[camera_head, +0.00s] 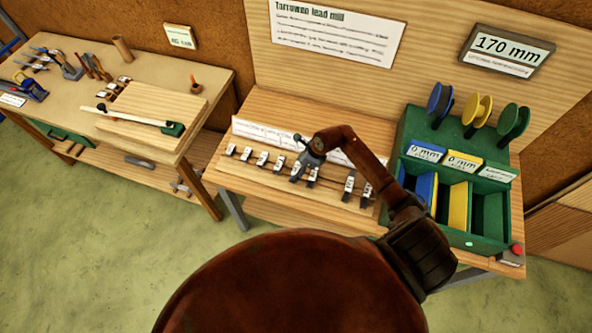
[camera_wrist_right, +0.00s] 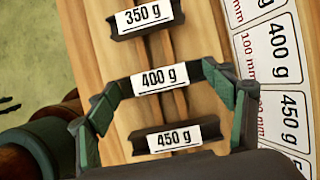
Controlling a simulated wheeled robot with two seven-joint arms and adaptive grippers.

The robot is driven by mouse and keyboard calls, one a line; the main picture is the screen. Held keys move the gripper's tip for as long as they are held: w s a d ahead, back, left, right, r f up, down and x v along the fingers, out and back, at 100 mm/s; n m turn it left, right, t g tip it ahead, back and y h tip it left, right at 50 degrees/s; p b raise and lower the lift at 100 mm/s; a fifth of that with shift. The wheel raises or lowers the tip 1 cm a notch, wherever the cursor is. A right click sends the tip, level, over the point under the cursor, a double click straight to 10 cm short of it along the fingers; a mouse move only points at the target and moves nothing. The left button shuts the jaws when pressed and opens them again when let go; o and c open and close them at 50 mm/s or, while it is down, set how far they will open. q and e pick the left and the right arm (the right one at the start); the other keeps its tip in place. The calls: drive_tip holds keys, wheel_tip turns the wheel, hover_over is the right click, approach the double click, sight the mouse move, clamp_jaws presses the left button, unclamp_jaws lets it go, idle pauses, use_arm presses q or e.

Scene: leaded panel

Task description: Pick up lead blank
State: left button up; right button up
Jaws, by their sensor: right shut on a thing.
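The lead blanks are dark bars with white weight labels, standing in a row on the wooden bench (camera_head: 270,202). My right gripper (camera_head: 308,160) reaches down over the middle of the row. In the right wrist view its two green-padded fingers (camera_wrist_right: 158,77) are closed on the ends of the 400 g blank (camera_wrist_right: 150,82). I cannot tell whether this blank is clear of the bench. The 350 g blank (camera_wrist_right: 142,20) and the 450 g blank (camera_wrist_right: 172,137) lie on either side of it. My left gripper is not in view.
A green rack (camera_head: 400,165) with blue, yellow and green slots stands at the right of the bench, with coloured spools above. A printed label strip (camera_head: 262,134) stands behind the blanks. Another workbench (camera_head: 215,85) with tools and a wooden board is at the left.

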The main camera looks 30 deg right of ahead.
drive_tip(key=c, duration=0.6)
drive_tip(key=shift+c, duration=0.6)
drive_tip(key=shift+r, duration=0.1)
